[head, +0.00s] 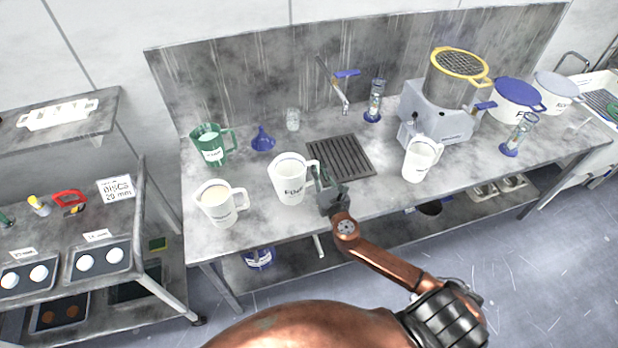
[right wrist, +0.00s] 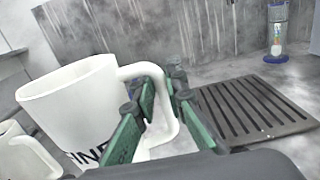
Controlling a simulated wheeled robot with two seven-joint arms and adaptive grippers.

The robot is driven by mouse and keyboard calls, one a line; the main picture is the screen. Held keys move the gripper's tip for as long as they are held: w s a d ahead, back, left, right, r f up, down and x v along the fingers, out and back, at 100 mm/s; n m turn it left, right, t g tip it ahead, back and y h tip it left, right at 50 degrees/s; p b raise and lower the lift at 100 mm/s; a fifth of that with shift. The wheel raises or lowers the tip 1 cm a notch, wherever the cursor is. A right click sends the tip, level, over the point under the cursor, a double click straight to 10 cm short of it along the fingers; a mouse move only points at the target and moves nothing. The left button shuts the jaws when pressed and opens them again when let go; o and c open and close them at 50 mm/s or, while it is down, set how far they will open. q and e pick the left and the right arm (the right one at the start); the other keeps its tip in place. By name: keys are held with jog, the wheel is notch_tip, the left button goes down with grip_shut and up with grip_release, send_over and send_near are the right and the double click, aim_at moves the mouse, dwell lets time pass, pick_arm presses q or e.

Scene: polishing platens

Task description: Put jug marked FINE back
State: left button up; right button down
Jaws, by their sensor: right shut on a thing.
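The white jug marked FINE (head: 291,180) is upright at the front middle of the steel bench, left of the dark drain grate. My right gripper (head: 325,184) is shut on its handle, on the jug's right side. In the right wrist view the green fingers (right wrist: 155,118) close around the handle of the jug (right wrist: 75,100), and part of the lettering shows. I cannot tell whether its base touches the bench. My left gripper is not in view.
Another white jug (head: 219,204) stands close on the left, a green jug (head: 209,147) behind it. A blue funnel (head: 263,140) and a glass jar (head: 293,120) stand at the back. The drain grate (head: 341,159) is clear. A white jug (head: 419,160) stands further right, before the grey machine (head: 437,120).

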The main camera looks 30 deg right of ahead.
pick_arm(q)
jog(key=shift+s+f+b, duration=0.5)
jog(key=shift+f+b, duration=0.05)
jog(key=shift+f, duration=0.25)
pick_arm(e)
jog(key=w+a+f, duration=0.1)
jog(key=w+f, duration=0.2)
jog(key=f, duration=0.4)
jog(key=shift+w+a, duration=0.15)
jog(key=shift+f, duration=0.25)
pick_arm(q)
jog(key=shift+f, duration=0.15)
pick_arm(e)
jog(key=c, duration=2)
grip_release()
jog(key=shift+o, duration=0.2)
pick_arm(q)
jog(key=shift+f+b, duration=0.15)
jog(key=shift+b, duration=0.15)
